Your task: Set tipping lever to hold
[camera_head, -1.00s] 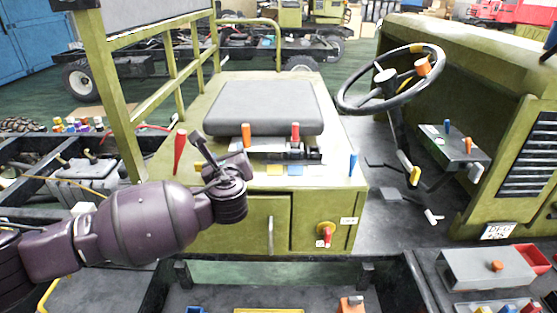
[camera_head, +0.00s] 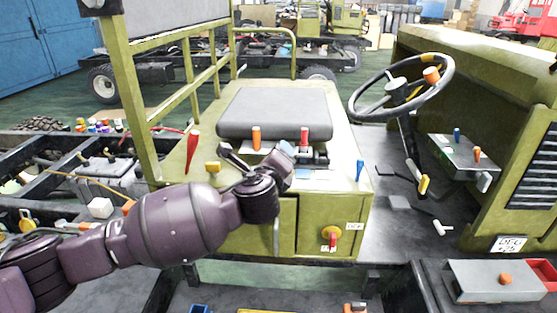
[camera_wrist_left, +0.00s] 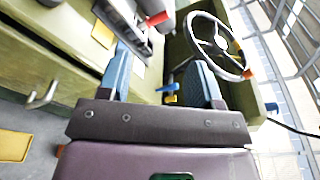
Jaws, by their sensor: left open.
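Which lever is the tipping lever cannot be told; no readable label marks it. On the olive seat box stand a red lever (camera_head: 193,150) at left, a yellow-topped lever (camera_head: 212,168), an orange lever (camera_head: 256,138) and a red lever (camera_head: 304,137) before the seat, and a blue lever (camera_head: 360,168) at the right edge. My left gripper (camera_head: 258,152) is open and empty above the front of the box, near the orange and red levers. In the left wrist view its blue-padded fingers (camera_wrist_left: 164,82) are wide apart, with a small blue and yellow piece (camera_wrist_left: 169,93) visible beyond them.
A grey seat cushion (camera_head: 275,113) lies behind the levers. A red rotary handle (camera_head: 332,238) is on the box front. The steering wheel (camera_head: 402,88) and a grey control box (camera_head: 462,150) stand at right. Olive rails (camera_head: 175,100) rise at left.

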